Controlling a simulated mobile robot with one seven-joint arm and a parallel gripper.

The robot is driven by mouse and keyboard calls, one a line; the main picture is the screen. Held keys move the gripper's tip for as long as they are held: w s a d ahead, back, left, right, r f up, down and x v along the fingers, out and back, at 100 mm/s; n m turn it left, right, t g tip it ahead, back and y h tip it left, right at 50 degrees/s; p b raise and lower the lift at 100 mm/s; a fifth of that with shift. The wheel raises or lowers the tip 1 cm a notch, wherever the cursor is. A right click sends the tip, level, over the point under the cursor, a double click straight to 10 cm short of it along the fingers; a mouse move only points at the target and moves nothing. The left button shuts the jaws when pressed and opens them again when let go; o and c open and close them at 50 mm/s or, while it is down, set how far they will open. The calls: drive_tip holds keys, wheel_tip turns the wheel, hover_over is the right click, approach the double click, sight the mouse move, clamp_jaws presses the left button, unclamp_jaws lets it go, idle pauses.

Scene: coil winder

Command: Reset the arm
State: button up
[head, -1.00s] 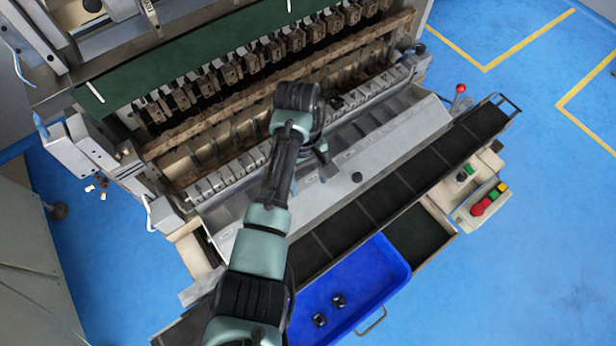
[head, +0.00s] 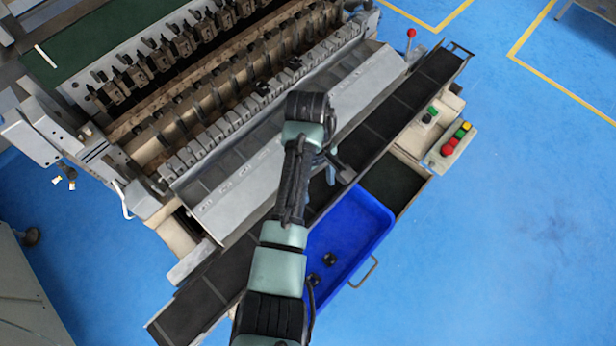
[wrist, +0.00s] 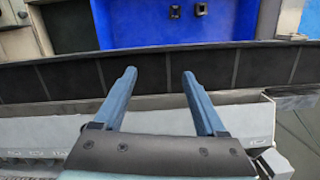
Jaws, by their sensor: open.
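My arm reaches up from the bottom middle of the head view, over the front of the coil winder (head: 250,170). My gripper (head: 343,172) hangs over the dark segmented rail (head: 385,125), partly hidden by my wrist. In the wrist view my gripper (wrist: 159,75) has two blue-grey fingers spread apart with nothing between them. The rail (wrist: 160,72) and the blue bin (wrist: 150,25) lie beyond the fingertips.
The blue bin (head: 350,235) holds two small black parts (head: 322,268). A red-knobbed lever (head: 411,34) and a button box (head: 450,145) stand to the right. Blue floor (head: 500,250) is open at the right. A dark part (head: 293,90) sits on the winder's row of blocks.

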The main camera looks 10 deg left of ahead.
drive_tip(key=shift+w+f, duration=0.15)
idle(0.4)
